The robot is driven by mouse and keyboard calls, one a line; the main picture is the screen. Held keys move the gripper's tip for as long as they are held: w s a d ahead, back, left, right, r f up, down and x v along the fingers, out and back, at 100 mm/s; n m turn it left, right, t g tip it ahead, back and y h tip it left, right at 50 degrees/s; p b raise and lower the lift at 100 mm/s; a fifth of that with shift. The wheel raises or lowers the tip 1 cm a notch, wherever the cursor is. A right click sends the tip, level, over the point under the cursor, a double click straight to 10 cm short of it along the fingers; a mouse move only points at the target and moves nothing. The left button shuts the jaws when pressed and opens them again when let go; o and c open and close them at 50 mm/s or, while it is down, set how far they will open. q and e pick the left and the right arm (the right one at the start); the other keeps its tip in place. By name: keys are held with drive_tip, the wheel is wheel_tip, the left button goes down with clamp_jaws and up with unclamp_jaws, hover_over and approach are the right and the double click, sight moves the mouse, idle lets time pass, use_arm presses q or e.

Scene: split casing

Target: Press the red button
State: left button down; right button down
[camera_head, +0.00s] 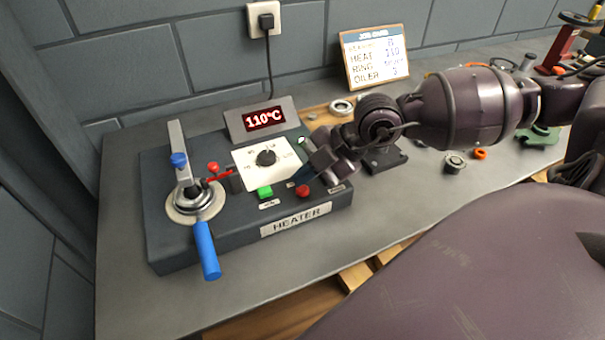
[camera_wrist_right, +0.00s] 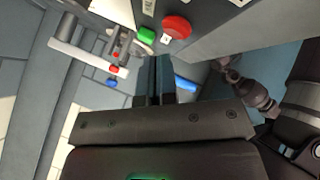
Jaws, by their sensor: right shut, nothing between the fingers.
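The red button (camera_head: 303,191) sits near the front right corner of the dark heater box (camera_head: 200,245). In the right wrist view the red button (camera_wrist_right: 177,27) is at the top, just beyond the fingertips. My right gripper (camera_head: 300,175) is shut and empty, close above and behind the button in the head view. Its fingers (camera_wrist_right: 155,60) point toward the button, and I see a gap between them and it. A green button (camera_head: 265,192) is to the left of the red one. My left gripper is not in view.
The heater carries a dial (camera_head: 266,157), a lit 110°C display (camera_head: 264,119), a red pointer and a blue-handled lever (camera_head: 207,250). A job card (camera_head: 374,57) leans at the wall. Rings (camera_head: 454,163) and other small parts lie right of the heater.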

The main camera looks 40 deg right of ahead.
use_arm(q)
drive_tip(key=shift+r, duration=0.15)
use_arm(e)
drive_tip(key=shift+f, duration=0.15)
drive_tip(key=shift+f, duration=0.15)
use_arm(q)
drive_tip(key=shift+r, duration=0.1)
use_arm(e)
drive_tip(key=shift+f, duration=0.1)
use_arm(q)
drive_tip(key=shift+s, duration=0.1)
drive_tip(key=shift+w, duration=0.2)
use_arm(e)
drive_tip(key=shift+f, duration=0.55)
idle(0.8)
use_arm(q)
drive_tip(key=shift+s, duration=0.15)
use_arm(e)
drive_tip(key=shift+r, duration=0.1)
drive_tip(key=shift+r+p, duration=0.3)
drive_tip(key=shift+p, duration=0.15)
drive_tip(key=shift+r+p, duration=0.5)
drive_tip(key=shift+r, duration=0.05)
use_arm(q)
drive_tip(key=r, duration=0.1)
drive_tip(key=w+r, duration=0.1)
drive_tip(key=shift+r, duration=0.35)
